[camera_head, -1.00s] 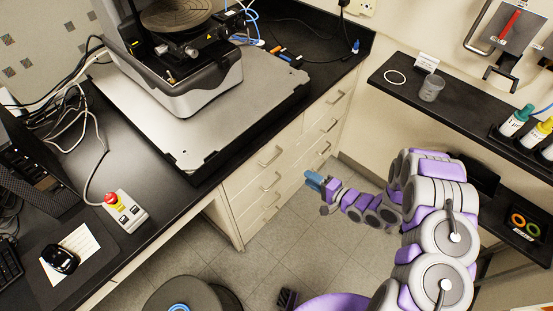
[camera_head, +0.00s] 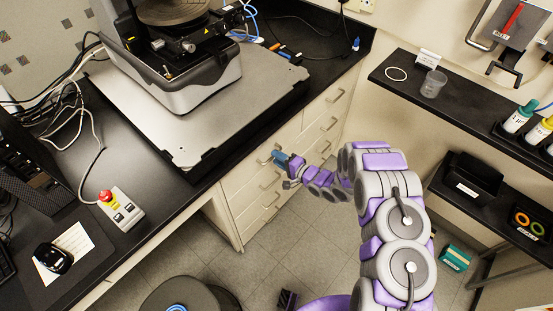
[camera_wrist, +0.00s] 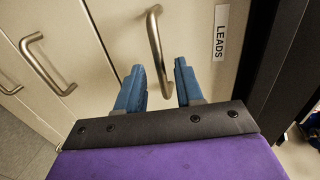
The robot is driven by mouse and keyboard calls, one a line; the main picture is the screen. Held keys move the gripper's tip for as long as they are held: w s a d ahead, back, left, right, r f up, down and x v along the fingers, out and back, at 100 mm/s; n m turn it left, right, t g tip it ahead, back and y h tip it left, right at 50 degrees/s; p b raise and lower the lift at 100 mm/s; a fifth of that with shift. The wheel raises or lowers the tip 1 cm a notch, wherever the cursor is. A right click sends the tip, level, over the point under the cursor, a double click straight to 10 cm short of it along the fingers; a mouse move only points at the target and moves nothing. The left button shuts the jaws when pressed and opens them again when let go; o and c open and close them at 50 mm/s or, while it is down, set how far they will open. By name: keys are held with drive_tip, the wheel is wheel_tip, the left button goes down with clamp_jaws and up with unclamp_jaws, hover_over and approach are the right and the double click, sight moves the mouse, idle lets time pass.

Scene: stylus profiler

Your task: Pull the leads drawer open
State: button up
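The leads drawer (camera_wrist: 192,50) is a cream front with a white "LEADS" label (camera_wrist: 220,33) and a curved metal bar handle (camera_wrist: 154,42) in the wrist view. In the head view, the drawer (camera_head: 240,177) is the top one of the left stack under the bench, and it looks shut. My gripper (camera_wrist: 159,68) has two blue fingers, spread apart. The handle's end lies between the fingertips in the picture, with gaps on both sides; I cannot tell how deep it sits. In the head view, my gripper (camera_head: 279,157) is at this handle and partly hides it.
Another handle (camera_wrist: 47,64) is left of the leads handle in the wrist view. The black bench edge (camera_head: 212,180) runs just above the drawers. A round stool (camera_head: 187,297) stands at the bottom. A shelf (camera_head: 450,105) is at right. Tiled floor (camera_head: 300,240) lies open before the drawers.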

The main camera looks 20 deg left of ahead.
drive_tip(key=shift+w+a+f, duration=0.1)
drive_tip(key=shift+w+a, duration=0.1)
drive_tip(key=shift+a, duration=0.35)
clamp_jaws()
drive_tip(key=shift+s+f, duration=0.1)
idle(1.0)
